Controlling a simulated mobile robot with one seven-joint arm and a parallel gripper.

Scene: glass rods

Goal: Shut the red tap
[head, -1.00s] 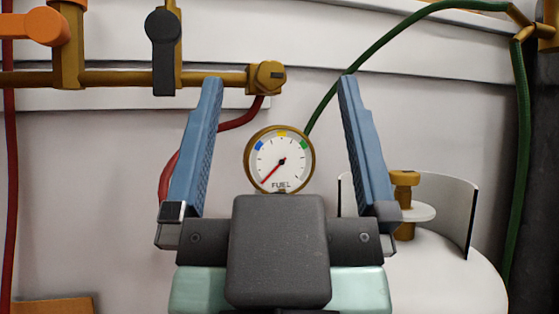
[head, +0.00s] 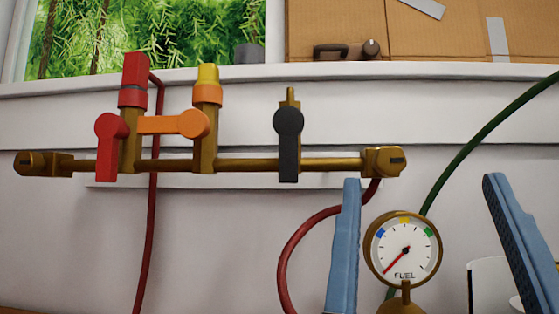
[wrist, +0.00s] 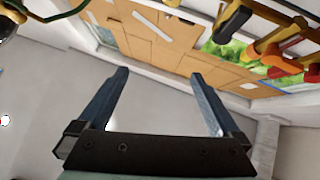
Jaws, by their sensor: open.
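The red tap (head: 110,145) is at the left of a brass pipe manifold (head: 260,164) on the wall. Its red handle hangs straight down, in line with its upright branch and crosswise to the main pipe. An orange tap (head: 175,124) beside it has its handle lying level, pointing left. A black tap (head: 288,135) further right has its handle down. My gripper (head: 422,180) is open and empty, low and right of the manifold, with its blue fingers either side of the gauge in the head view. The wrist view shows the open fingers (wrist: 160,80) apart, with taps at upper right.
A fuel gauge (head: 402,249) stands low at right, its needle pointing lower left. A red hose (head: 288,255) and a green hose (head: 480,135) run near it. Cardboard boxes (head: 440,35) and a window (head: 120,35) are above the ledge. The wall below the red tap is mostly clear.

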